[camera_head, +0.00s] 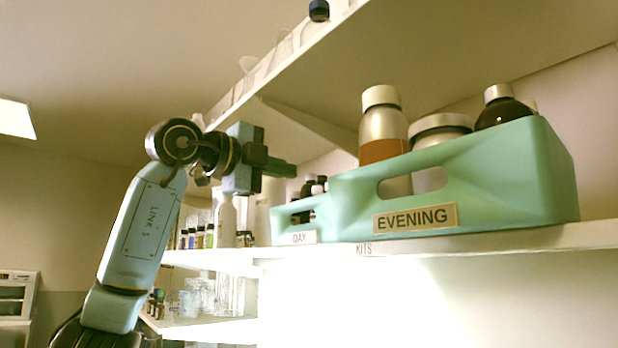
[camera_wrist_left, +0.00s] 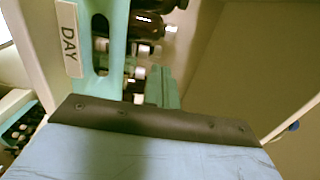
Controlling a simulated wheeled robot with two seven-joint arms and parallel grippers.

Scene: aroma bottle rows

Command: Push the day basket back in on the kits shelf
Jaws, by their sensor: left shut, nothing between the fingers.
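The day basket (camera_head: 299,215) is a mint-green carrier with a DAY label and dark bottles in it. It stands on the kits shelf (camera_head: 480,243), left of the larger evening basket (camera_head: 545,175), near the front edge. In the wrist view, the day basket (camera_wrist_left: 116,32) is at the upper left, with its handle opening and label. My left gripper (camera_head: 283,169) is shut and empty, above the day basket in the head view. Its green fingers also show in the wrist view (camera_wrist_left: 161,88), beside the basket's bottles. I cannot tell whether they touch anything. My right gripper is out of view.
The evening basket holds a tall bottle with an orange band (camera_head: 381,125), a silver-lidded jar (camera_head: 440,130) and a dark bottle (camera_head: 504,108). An upper shelf (camera_head: 300,50) overhangs. A white bottle (camera_head: 224,222) and several small bottles stand left of the day basket.

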